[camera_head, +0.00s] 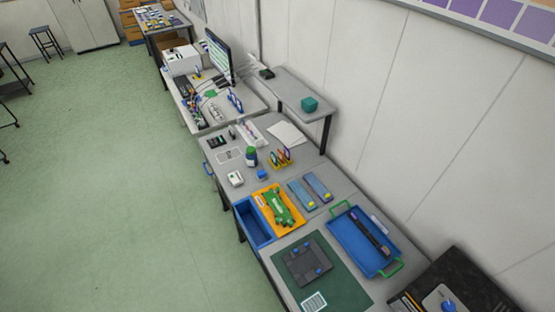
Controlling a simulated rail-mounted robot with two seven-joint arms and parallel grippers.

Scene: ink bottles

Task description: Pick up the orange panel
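An orange panel (261,201) lies flat on the grey workbench (344,187), near its front edge. A green part (280,206) rests on the panel and covers much of its middle. Neither of my grippers shows in the head view, so nothing is seen touching the panel.
An open blue drawer or bin (253,223) is at the bench front, left of the panel. Blue-grey boxes (318,187) lie behind it. A blue tray (345,232) with green handles and a dark green mat (343,283) with a grey plate are to the right.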

